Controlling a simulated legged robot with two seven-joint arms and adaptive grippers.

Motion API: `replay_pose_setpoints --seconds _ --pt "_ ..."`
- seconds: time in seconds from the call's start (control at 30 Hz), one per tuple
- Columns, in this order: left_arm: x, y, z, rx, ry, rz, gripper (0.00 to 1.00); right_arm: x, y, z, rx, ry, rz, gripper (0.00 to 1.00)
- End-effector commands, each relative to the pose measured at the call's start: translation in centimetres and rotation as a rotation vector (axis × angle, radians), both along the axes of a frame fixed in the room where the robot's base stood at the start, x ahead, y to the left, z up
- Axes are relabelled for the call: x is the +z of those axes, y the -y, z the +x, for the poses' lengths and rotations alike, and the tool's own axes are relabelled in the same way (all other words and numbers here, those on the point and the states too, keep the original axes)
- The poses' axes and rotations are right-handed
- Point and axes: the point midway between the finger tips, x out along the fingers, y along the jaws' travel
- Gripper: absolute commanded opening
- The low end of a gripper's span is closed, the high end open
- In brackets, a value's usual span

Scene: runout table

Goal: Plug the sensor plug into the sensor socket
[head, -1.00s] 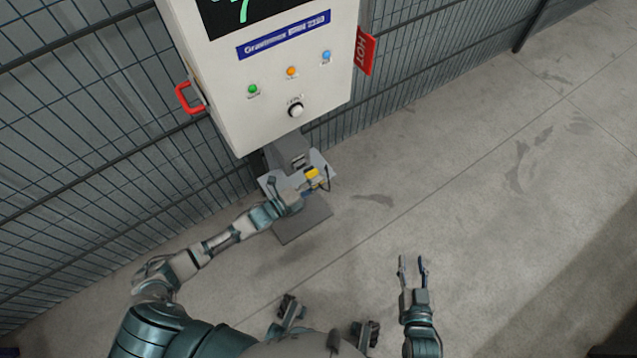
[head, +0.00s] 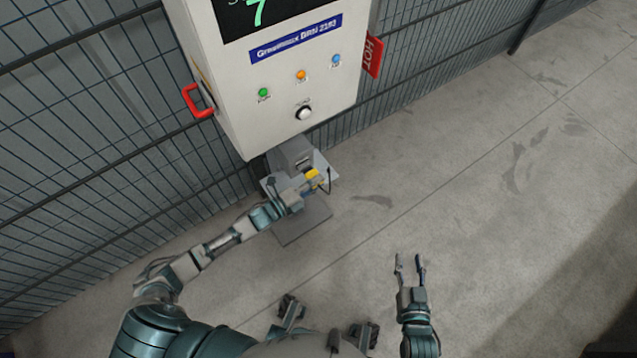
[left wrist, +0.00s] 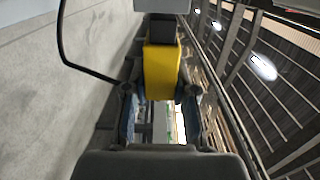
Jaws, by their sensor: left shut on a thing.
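The yellow sensor plug (head: 312,174) is in my left gripper (head: 303,188), below the cabinet. In the left wrist view the yellow plug (left wrist: 162,72) lies between both fingers of my left gripper (left wrist: 158,95). A dark part sits at its far end, close to a grey block (left wrist: 162,4) at the top edge. Whether they touch cannot be told. A grey box (head: 290,155) with a dark opening, seemingly the sensor socket, stands just beyond the plug in the head view. My right gripper (head: 409,266) is open and empty over the floor.
A white cabinet (head: 278,90) with a display, coloured lights and a red handle (head: 197,101) hangs above the box. A black cable (left wrist: 62,40) loops beside the plug. Wire fencing (head: 90,140) runs behind. The floor at right is clear.

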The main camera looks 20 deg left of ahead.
Motion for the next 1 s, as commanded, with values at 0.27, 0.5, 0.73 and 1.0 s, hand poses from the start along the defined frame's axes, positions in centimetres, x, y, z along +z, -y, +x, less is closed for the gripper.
replay_pose_setpoints --seconds 0.27,0.5,0.73,1.0 --pt "0.28 0.69 -0.02 -0.001 0.003 0.005 0.00 -0.02 0.72 0.00 0.000 0.002 0.007 0.40" --pt "0.04 0.20 -0.09 0.000 0.001 0.002 0.00 0.17 0.29 0.01 0.000 0.002 0.001 0.40" --pt "-0.06 -0.19 0.02 -0.001 0.002 -0.001 0.00 0.09 0.03 0.00 0.000 0.000 -0.001 0.40" --pt "0.00 -0.28 0.43 -0.001 0.001 0.004 0.00 -0.32 0.51 -0.04 0.000 -0.002 0.004 0.40"
